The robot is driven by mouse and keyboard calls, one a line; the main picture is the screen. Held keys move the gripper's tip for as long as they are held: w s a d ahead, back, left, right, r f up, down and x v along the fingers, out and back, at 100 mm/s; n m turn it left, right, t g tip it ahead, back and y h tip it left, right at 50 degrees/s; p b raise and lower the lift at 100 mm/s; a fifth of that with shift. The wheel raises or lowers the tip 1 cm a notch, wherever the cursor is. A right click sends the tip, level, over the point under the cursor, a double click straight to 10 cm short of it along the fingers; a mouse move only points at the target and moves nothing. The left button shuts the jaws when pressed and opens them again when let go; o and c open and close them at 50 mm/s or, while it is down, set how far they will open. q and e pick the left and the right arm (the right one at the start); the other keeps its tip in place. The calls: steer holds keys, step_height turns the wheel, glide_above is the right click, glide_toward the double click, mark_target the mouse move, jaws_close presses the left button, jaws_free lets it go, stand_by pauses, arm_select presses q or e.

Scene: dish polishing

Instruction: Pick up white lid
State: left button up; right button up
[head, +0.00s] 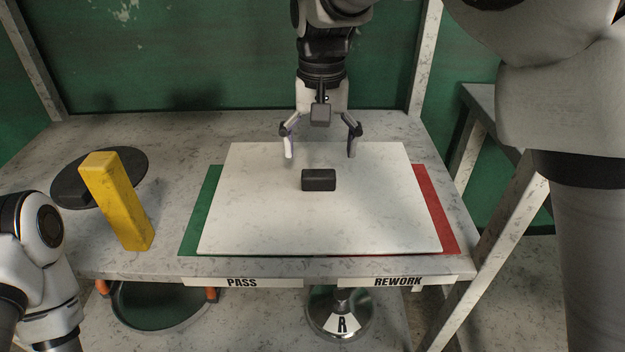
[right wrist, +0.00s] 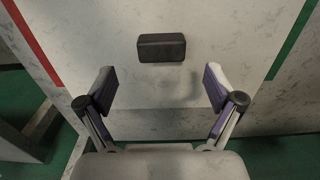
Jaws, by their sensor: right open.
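The white lid (head: 258,208) is a flat rectangular board with a black block-shaped handle (head: 318,180) at its middle. It lies on the table over a green area and a red area. My right gripper (head: 320,154) is open and empty above the far part of the lid, on the far side of the handle. In the right wrist view the handle (right wrist: 162,48) sits ahead of the two spread fingertips (right wrist: 160,82), roughly centred between them and apart from them. My left gripper is out of view; only part of my left arm shows at the lower left.
A yellow block (head: 117,202) stands at the left, beside a dark round disc (head: 82,180) with a black handle. The table front (head: 330,281) bears PASS and REWORK labels. Below are a dark round tray (head: 160,305) and a metal piece marked R (head: 340,314). A metal frame (head: 490,245) stands right.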

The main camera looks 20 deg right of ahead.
mark_target(319, 173)
steer(key=shift+s+f, duration=0.15)
steer(key=shift+f, duration=0.5)
step_height(319, 173, down, 5)
steer(key=shift+a+r+b, duration=0.1)
steer(key=shift+b, duration=0.95)
steer(key=shift+r, duration=0.1)
steer(key=c, duration=1.6)
steer(key=shift+c, duration=0.2)
